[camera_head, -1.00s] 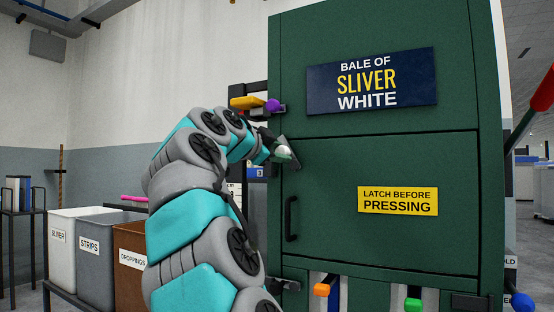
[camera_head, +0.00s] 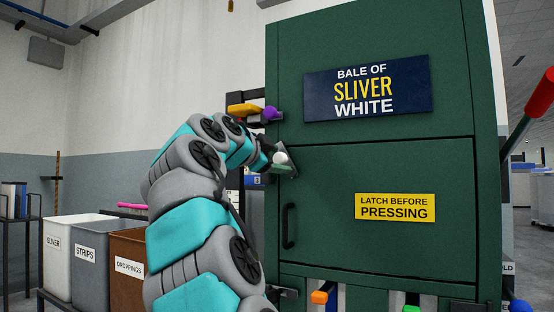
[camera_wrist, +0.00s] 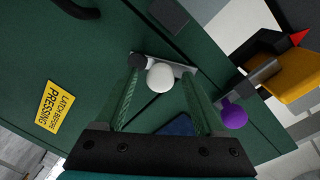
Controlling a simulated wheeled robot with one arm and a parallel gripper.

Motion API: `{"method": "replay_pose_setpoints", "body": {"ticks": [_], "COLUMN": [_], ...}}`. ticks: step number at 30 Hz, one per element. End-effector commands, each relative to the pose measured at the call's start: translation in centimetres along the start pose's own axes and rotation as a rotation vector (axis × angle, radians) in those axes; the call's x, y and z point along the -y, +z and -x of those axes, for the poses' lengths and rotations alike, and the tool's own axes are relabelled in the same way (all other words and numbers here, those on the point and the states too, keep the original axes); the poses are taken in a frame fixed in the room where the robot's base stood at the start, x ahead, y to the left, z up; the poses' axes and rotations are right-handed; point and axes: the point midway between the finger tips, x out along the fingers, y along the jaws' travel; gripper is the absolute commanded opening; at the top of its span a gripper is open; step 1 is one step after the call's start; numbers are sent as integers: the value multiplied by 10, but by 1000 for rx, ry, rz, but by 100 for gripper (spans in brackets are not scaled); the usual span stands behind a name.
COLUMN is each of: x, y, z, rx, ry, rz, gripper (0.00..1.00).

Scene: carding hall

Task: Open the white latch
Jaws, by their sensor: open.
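The white latch shows as a white ball knob (camera_head: 281,157) on a short grey bar at the left edge of the green press door (camera_head: 400,240). In the wrist view the white knob (camera_wrist: 160,78) lies between the two greenish fingers of my gripper (camera_wrist: 163,88), near their tips. The fingers are open, one on each side of the knob, with a gap visible. The latch bar (camera_wrist: 180,67) runs behind the knob, with a dark round pivot at one end. In the head view my gripper (camera_head: 270,164) partly covers the latch.
A purple knob (camera_head: 270,113) on another latch sits just above, near a yellow-orange block (camera_head: 243,110); the purple knob is close to one finger in the wrist view (camera_wrist: 233,115). A black door handle (camera_head: 289,226) is below. Several labelled bins (camera_head: 89,253) stand left.

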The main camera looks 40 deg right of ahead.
Motion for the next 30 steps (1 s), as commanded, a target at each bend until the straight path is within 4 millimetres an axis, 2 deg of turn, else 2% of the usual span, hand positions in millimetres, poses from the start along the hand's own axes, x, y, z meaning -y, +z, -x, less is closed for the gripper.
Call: {"method": "replay_pose_setpoints", "body": {"ticks": [10, 14, 22, 26, 30], "x": [1, 0, 0, 0, 0], "y": [0, 0, 0, 0, 0], "z": [10, 24, 66, 77, 78], "rx": [0, 0, 0, 0, 0], "ry": [-3, -3, 0, 1, 1], "rz": [0, 0, 0, 0, 0], "gripper": [71, 71, 71, 71, 71]}}
